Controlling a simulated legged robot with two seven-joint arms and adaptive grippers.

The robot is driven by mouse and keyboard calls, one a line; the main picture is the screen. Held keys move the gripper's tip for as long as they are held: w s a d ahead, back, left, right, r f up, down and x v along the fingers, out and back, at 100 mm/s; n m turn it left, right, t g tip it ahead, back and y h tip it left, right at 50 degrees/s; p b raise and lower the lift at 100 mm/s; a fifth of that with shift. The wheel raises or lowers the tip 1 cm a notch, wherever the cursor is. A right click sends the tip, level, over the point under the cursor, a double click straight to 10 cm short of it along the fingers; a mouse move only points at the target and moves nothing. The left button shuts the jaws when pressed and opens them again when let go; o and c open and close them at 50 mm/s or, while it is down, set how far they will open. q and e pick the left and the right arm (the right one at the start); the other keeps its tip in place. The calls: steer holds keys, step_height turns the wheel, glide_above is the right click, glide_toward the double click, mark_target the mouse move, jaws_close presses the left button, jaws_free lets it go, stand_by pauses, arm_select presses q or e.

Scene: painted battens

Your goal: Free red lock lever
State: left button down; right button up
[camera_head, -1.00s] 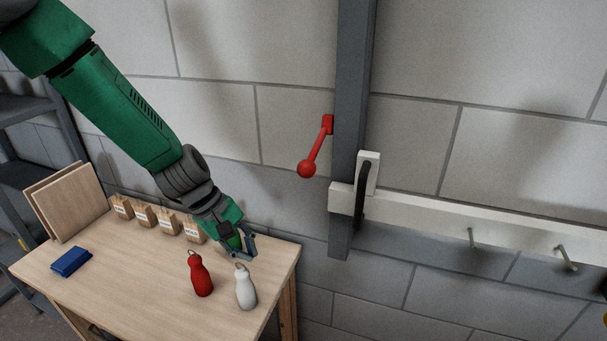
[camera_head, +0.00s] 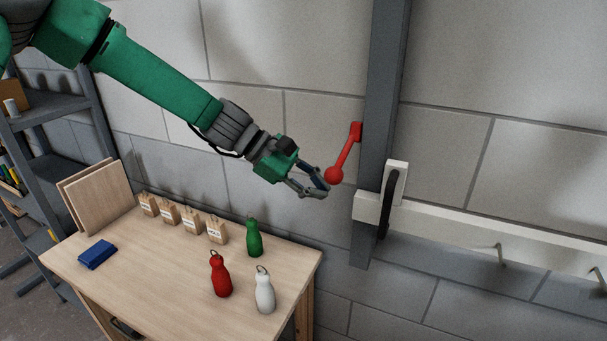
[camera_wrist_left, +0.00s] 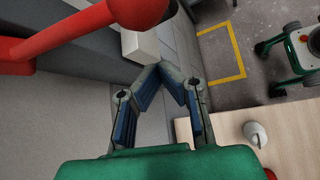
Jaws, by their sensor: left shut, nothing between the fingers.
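The red lock lever (camera_head: 346,152) is mounted on the left side of a dark grey post (camera_head: 383,130). Its arm slopes down and left to a round knob. My left gripper (camera_head: 327,187) is shut and empty, its fingertips just below and left of the knob; whether they touch it I cannot tell. In the left wrist view the lever (camera_wrist_left: 80,35) crosses the upper left, beyond and to the left of my shut fingertips (camera_wrist_left: 161,68). My right gripper is not in view.
A white batten (camera_head: 450,222) with a black handle (camera_head: 387,205) crosses the post at right; pegs stick out from it. A wooden table (camera_head: 160,275) below holds red (camera_head: 220,275), white (camera_head: 265,292) and green (camera_head: 254,238) bottles. Wall space left of the lever is clear.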

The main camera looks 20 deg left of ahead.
arm_select(q)
steer(key=d+r, duration=0.1)
steer(key=s+d+r, duration=0.1)
steer(key=r, duration=0.1)
steer(key=shift+s, duration=0.15)
step_height(320, 180, up, 12)
steer(key=n+g, duration=0.4)
steer(key=g, duration=0.3)
glide_above(327, 181)
steer(key=w+a, duration=0.2)
steer(key=w, duration=0.2)
steer(key=shift+w+r, duration=0.45)
steer(key=shift+r, duration=0.3)
steer(key=shift+w+r, duration=0.4)
steer(key=shift+r, duration=0.35)
steer(key=shift+f, duration=0.1)
